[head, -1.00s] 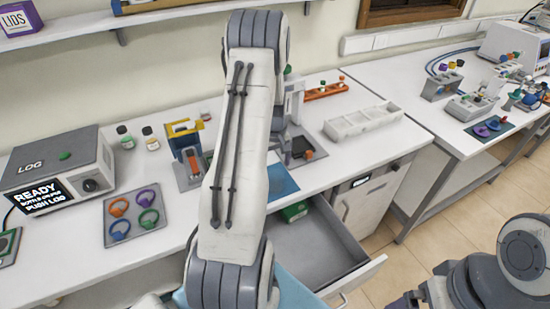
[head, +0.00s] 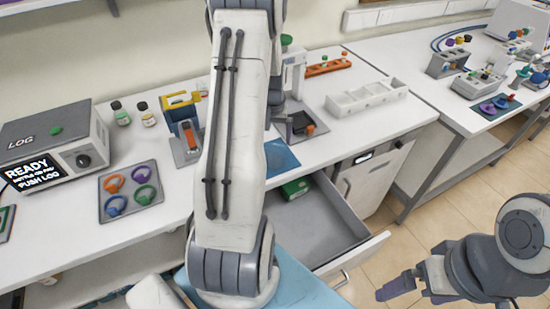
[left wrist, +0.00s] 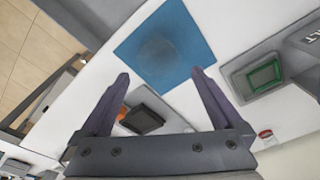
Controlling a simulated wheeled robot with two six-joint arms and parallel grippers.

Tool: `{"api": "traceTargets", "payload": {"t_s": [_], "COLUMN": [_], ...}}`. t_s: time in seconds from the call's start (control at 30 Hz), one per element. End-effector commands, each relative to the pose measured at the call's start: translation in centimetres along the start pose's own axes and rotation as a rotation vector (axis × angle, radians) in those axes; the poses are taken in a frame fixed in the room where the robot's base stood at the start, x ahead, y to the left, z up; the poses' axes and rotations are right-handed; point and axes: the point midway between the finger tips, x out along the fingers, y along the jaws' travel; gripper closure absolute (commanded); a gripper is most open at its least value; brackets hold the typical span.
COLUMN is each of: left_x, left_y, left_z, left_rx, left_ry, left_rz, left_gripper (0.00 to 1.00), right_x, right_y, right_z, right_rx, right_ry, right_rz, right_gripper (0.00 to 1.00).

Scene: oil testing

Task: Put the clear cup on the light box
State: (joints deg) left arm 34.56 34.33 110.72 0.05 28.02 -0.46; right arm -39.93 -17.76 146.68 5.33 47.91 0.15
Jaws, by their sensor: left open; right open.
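A faint round see-through shape, perhaps the clear cup (left wrist: 157,50), shows on a blue mat (left wrist: 196,40) in the left wrist view. My left gripper (left wrist: 160,76) is open and empty there, with the mat beyond its fingertips. In the head view the blue mat (head: 283,160) lies beside my left arm, which hides the left gripper; I cannot make out the cup there. I cannot tell for sure which thing is the light box. My right gripper (head: 402,287) is open and low at the right, over the floor, away from the bench.
An open drawer (head: 325,235) with a green box (head: 295,188) juts out below the mat. A white divided tray (head: 365,98), a ring tray (head: 104,215) and a LOG machine (head: 40,140) stand on the bench. A second table is at right.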

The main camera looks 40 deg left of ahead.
Motion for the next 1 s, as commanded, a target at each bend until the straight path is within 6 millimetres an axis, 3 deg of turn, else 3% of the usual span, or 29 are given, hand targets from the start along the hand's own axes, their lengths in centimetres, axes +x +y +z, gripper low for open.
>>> {"api": "traceTargets", "payload": {"t_s": [0.1,0.37,0.63,0.97,1.0], "left_x": [1.5,3.4,6.9,7.6,7.6], "left_y": [0.0,0.2,0.3,0.3,0.3], "left_z": [0.0,0.2,0.4,0.4,0.4], "left_rx": [-0.001,-0.002,-0.003,-0.003,-0.003], "left_ry": [-0.004,-0.005,-0.003,0.0,0.0], "left_rz": [0.0,0.0,0.0,0.0,0.0], "left_gripper": [0.0,0.0,0.0,0.0,0.11], "right_x": [-0.6,-1.7,-3.2,-3.2,-3.2], "right_y": [-0.1,-0.1,-0.2,-0.2,-0.2], "right_z": [0.0,-0.1,-0.2,-0.2,-0.2], "right_rx": [0.0,0.0,-0.003,-0.003,-0.003], "right_ry": [0.0,0.0,0.0,0.0,0.0], "right_rz": [0.0,0.0,0.0,0.0,0.0], "right_gripper": [0.0,0.0,0.0,0.0,0.0]}}
